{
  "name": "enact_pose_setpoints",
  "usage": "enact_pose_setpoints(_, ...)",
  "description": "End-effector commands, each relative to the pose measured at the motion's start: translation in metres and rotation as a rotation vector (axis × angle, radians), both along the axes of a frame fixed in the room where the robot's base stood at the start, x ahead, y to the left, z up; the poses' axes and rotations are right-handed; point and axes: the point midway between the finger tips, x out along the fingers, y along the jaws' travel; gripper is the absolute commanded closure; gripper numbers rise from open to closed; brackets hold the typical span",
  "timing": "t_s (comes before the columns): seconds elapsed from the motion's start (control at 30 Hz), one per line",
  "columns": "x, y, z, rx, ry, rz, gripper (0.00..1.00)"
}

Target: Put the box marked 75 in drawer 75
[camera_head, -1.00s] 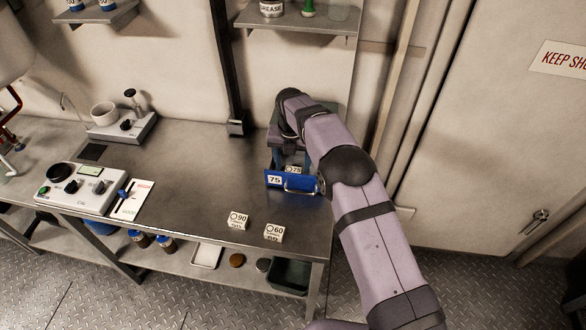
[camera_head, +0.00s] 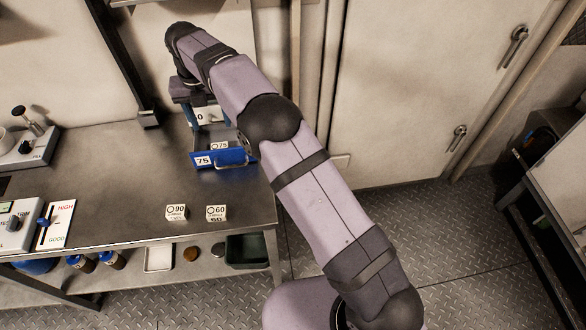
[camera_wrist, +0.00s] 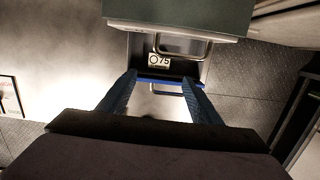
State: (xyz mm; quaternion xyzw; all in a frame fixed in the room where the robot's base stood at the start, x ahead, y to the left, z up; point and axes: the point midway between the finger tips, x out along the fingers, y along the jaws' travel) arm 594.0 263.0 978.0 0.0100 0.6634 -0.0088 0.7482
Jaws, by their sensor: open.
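The small white box marked 75 (camera_head: 219,146) lies inside the pulled-out drawer 75 (camera_head: 204,161), behind its blue front. In the wrist view the box (camera_wrist: 159,61) rests on the drawer floor, label up, clear of the fingers. My gripper (camera_head: 207,118) is over the drawer in the head view, above the box and apart from it. In the wrist view its two blue fingers (camera_wrist: 160,82) are spread with nothing between them. The drawer's blue front edge (camera_wrist: 160,78) shows between the fingertips.
The grey-green cabinet top (camera_wrist: 180,12) and a metal handle (camera_wrist: 180,49) are close beyond the box. Boxes marked 90 (camera_head: 176,212) and 60 (camera_head: 216,213) stand near the bench's front edge. The bench (camera_head: 110,185) is clear left of the drawer.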

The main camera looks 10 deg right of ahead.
Motion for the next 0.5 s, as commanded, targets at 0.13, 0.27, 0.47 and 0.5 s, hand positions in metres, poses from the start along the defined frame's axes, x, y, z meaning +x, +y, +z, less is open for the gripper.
enact_pose_setpoints(0.13, -0.003, -0.018, 0.004, 0.013, 0.006, -0.143, 0.42)
enact_pose_setpoints(0.27, -0.012, -0.047, 0.010, 0.040, 0.015, -0.400, 0.42)
enact_pose_setpoints(0.47, -0.046, -0.108, 0.015, 0.088, 0.030, -0.955, 0.42)
enact_pose_setpoints(0.5, -0.055, -0.120, 0.015, 0.097, 0.032, -1.073, 0.42)
